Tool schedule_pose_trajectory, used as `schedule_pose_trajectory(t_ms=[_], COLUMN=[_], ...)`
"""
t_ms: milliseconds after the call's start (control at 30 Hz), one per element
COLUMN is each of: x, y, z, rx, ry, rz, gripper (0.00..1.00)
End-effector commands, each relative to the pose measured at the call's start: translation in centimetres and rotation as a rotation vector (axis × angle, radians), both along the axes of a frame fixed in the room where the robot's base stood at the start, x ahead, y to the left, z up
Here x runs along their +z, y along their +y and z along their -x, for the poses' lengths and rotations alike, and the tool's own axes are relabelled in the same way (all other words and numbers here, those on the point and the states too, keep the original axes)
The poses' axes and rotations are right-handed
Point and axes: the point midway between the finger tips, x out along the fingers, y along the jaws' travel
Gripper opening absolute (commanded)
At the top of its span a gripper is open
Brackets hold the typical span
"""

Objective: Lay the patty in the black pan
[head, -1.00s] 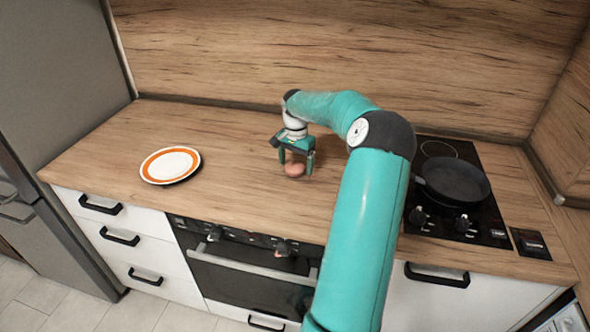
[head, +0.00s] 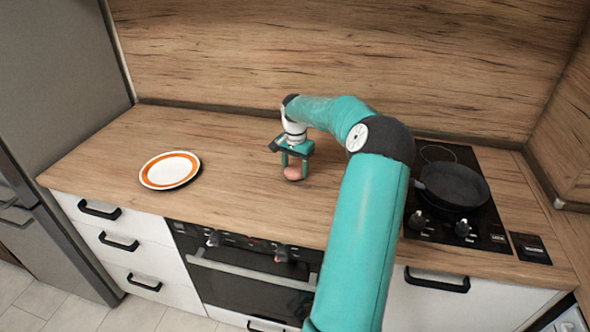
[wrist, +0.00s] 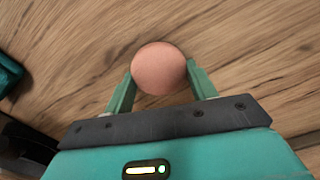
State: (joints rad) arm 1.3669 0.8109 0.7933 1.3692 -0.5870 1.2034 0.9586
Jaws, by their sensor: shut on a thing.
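The patty (head: 293,173) is a round, pinkish-brown disc over the middle of the wooden counter. It also shows in the wrist view (wrist: 159,68), between the two teal fingers. My gripper (head: 294,170) points down and is shut on the patty; in the wrist view the fingers (wrist: 159,80) touch its left and right sides. I cannot tell exactly how far the patty is off the counter. The black pan (head: 452,186) sits on the cooktop at the right, with its inside bare. My arm passes between the patty and the pan in the head view.
A white plate with an orange ring (head: 170,170) lies on the counter (head: 235,150) at the left. The black cooktop (head: 480,228) has knobs along its front. A wooden splashback (head: 330,60) rises behind. The counter between plate and gripper is clear.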

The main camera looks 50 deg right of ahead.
Motion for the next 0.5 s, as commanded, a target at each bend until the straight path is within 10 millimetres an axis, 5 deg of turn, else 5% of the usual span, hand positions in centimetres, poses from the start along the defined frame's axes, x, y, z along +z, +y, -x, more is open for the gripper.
schedule_pose_trajectory(t_ms=[500], x=[6.7], y=[2.8], z=[2.2], rx=[-0.001], ry=[0.0], rz=[0.005], gripper=[0.29])
